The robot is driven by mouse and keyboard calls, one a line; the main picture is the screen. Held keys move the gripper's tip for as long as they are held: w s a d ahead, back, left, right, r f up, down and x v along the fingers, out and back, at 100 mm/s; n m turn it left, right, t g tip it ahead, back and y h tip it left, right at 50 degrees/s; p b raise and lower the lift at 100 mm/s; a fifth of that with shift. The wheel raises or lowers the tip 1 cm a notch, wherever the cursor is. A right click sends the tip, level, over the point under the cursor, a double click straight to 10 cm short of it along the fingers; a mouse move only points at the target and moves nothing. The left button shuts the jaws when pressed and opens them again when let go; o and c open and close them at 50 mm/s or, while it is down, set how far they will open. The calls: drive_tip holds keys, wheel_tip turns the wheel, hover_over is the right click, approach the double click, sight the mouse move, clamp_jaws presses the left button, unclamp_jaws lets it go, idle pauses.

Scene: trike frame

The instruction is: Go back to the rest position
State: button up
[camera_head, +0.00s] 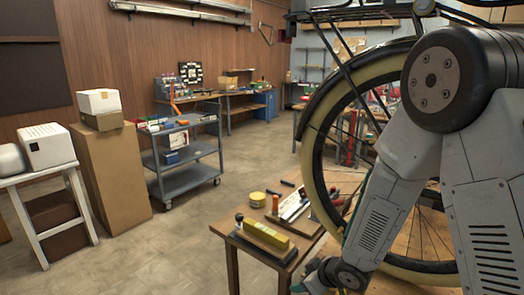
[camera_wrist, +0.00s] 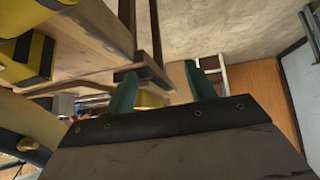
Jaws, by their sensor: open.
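My gripper (camera_wrist: 160,88) shows in the wrist view as two teal fingers standing apart, with nothing held between them. In the head view my grey arm comes down over the right side, and a teal part at its end shows at the bottom edge, beside the front of the wooden workbench (camera_head: 222,227). The rest of the gripper is cut off there. The trike wheel (camera_head: 309,130), with a cream tyre and black fender, stands behind my arm and is partly hidden by it.
A yellow block (camera_head: 265,236), a yellow tape roll (camera_head: 257,199) and several tools lie on the workbench. A grey cart (camera_head: 183,160), a tall cardboard box (camera_head: 113,170) and a white stand (camera_head: 45,215) are on the left. The floor (camera_head: 185,240) between is clear.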

drive_tip(key=s+d+r+m+g+h, duration=0.2)
drive_tip(key=s+d+r+m+h, duration=0.1)
drive_tip(key=s+d+r, duration=0.3)
drive_tip(key=s+d+r+m+g+h, duration=0.2)
drive_tip(key=s+d+r+h, duration=0.25)
drive_tip(key=d, duration=0.35)
drive_tip(key=s+r+m+y, duration=0.2)
drive_tip(key=s+r+m, duration=0.2)
drive_tip(key=s+r, duration=1.4)
drive_tip(key=shift+s+d+r+g, duration=0.15)
drive_tip(key=shift+s+r+g, duration=0.15)
drive_tip(key=shift+s, duration=0.1)
